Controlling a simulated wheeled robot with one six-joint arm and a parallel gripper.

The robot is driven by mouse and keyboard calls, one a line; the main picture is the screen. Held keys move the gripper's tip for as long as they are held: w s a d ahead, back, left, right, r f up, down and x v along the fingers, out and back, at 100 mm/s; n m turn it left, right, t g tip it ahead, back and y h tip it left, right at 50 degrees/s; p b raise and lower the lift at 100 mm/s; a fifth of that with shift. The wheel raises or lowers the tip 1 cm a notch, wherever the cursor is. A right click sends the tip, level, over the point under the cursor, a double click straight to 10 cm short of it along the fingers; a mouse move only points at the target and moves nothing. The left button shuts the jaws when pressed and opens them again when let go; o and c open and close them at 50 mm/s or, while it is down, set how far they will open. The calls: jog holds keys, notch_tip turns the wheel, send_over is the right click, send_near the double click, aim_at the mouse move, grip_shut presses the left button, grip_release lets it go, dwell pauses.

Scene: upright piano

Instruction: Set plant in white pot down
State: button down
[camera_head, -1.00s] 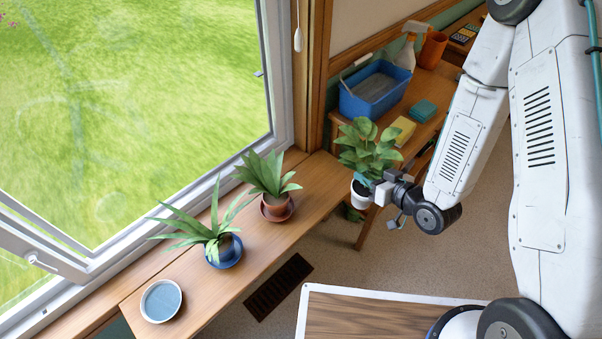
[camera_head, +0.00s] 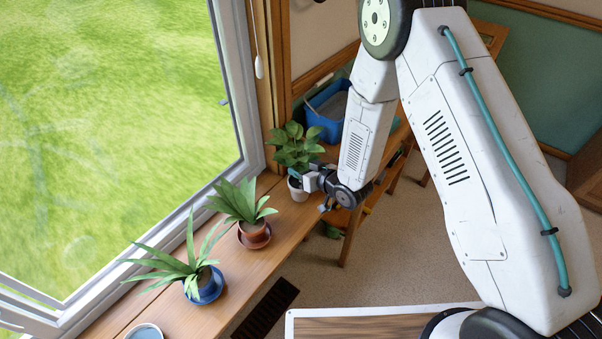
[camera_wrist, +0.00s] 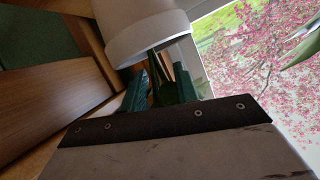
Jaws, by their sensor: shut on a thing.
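The leafy green plant (camera_head: 293,150) in its white pot (camera_head: 297,192) is upright at the far right end of the wooden window sill (camera_head: 262,262). My gripper (camera_head: 303,176) reaches in from the right and is shut on the plant just above the pot. In the wrist view the white pot (camera_wrist: 140,28) fills the top, and the green stem (camera_wrist: 170,88) is between my gripper's teal fingers (camera_wrist: 160,85). I cannot tell whether the pot's base touches the sill.
On the sill stand a spiky plant in a terracotta pot (camera_head: 256,232), another in a blue pot (camera_head: 206,285), and a round dish (camera_head: 145,332) at the near end. A blue tub (camera_head: 325,118) is on the bench behind. Bare sill lies between the white and terracotta pots.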

jog(key=shift+f, duration=0.65)
jog(key=shift+f, duration=0.1)
jog(key=c, duration=1.1)
grip_release()
jog(key=shift+o, duration=0.2)
jog(key=v, duration=1.2)
jog(key=w+d+r+h, duration=0.4)
jog(key=d+r, duration=0.2)
jog(key=r, duration=0.3)
jog(key=s+d+r+m+g+h, duration=0.25)
jog(key=d+r+h, duration=0.25)
jog(key=d+r, duration=0.45)
jog(key=s+d+r+m+g, duration=0.1)
jog(key=s+r+g, duration=0.1)
jog(key=s+r, duration=0.3)
jog(key=s+d+r+m+g, duration=0.1)
jog(key=s+r, duration=0.5)
jog(key=s, duration=0.8)
jog(key=s+d+r+m+g, duration=0.1)
jog(key=s+r+g, duration=0.2)
jog(key=s, duration=0.7)
notch_tip(320, 180, up, 2)
jog(key=shift+r, duration=0.25)
